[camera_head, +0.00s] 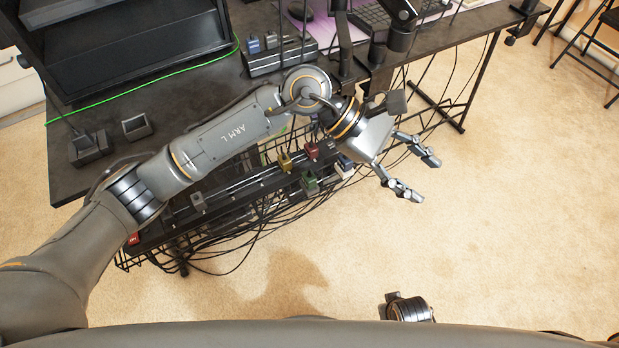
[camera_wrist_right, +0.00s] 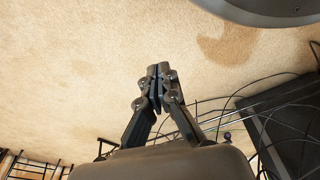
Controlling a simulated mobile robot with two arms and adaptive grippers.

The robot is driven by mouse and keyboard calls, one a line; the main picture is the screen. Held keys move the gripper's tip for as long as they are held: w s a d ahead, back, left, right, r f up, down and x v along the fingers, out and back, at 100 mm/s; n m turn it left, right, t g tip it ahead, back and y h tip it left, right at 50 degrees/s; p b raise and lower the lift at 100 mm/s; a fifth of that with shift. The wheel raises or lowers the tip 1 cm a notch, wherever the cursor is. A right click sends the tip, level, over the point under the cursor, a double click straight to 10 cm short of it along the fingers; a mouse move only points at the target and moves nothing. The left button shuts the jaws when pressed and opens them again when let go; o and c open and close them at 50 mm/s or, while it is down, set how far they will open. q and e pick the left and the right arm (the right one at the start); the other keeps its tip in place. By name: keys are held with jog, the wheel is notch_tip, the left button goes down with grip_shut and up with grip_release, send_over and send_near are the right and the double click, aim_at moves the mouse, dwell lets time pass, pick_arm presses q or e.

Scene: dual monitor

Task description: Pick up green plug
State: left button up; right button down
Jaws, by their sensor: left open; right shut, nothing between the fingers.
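A small green plug (camera_head: 310,184) sits low on the black power strip (camera_head: 232,194) in the wire tray under the desk edge. A dark yellow plug (camera_head: 284,161), a red plug (camera_head: 311,150) and a pale plug (camera_head: 344,166) are close by. My left gripper (camera_head: 421,177) is open and empty, to the right of the green plug, over the carpet. My right gripper (camera_wrist_right: 158,72) is shut with nothing in it, over carpet in the right wrist view. The green plug is not identifiable in that view.
The dark desk (camera_head: 90,183) carries a monitor (camera_head: 140,45), small sockets and a keyboard (camera_head: 368,20). The wire tray and many loose black cables (camera_head: 240,262) hang under its edge. Open carpet (camera_head: 510,200) lies to the right and in front.

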pick_arm(q)
jog(key=w+a+f+m+t+y, duration=0.3)
jog(key=w+a+f+y, duration=0.35)
jog(key=a, duration=0.25)
jog(key=t+y, duration=0.1)
jog(key=y, duration=0.4)
send_over(309, 175)
jog(key=f, duration=0.7)
jog(key=shift+s+d, duration=0.15)
jog(key=shift+s, duration=0.05)
notch_tip(309, 175, down, 5)
jog(key=shift+w+f, duration=0.1)
jog(key=shift+f, duration=0.2)
grip_shut()
pick_arm(e)
jog(key=f, duration=0.1)
jog(key=s+f, duration=0.1)
jog(key=f, duration=0.2)
jog(key=shift+s+d, duration=0.15)
jog(key=shift+s, duration=0.25)
